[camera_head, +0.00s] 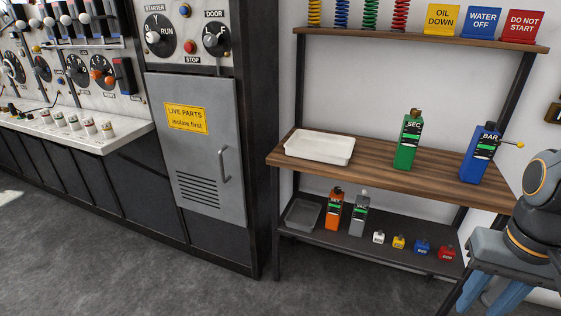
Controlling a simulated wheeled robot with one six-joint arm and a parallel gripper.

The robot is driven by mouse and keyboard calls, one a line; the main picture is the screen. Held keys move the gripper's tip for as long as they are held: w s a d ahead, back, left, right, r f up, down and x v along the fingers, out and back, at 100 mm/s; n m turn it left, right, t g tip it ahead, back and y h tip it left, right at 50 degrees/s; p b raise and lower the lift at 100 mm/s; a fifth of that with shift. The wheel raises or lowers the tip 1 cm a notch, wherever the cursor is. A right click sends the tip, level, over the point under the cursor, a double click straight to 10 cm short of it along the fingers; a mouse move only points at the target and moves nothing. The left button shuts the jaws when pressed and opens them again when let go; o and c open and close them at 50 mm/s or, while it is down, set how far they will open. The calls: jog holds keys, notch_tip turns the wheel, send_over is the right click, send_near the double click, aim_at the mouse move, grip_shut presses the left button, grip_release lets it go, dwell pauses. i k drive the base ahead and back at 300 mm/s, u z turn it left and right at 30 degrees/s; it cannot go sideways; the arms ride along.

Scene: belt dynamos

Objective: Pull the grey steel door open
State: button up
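The grey steel door (197,145) is shut in the dark cabinet at centre left. It has a yellow "LIVE PARTS isolate first" label (186,118), vent slots low down, and a vertical bar handle (224,165) near its right edge. My gripper (490,296) is at the lower right corner, in front of the shelf unit and far from the door. Its two blue fingers point down and stand apart, with nothing seen between them. Their tips are at or past the bottom edge of the picture.
A shelf unit (375,163) with bottles and a white tray (320,147) stands right of the cabinet. Above the door is a panel with STARTER (160,34) and DOOR (215,38) knobs. A console ledge (85,130) juts out at left. The floor (150,255) before the door is clear.

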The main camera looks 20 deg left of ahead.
aim_at(196, 117)
jog(key=u, duration=0.3)
jog(key=i, duration=0.3)
jog(key=u, duration=0.95)
jog(key=i, duration=0.85)
jog(key=u, duration=0.1)
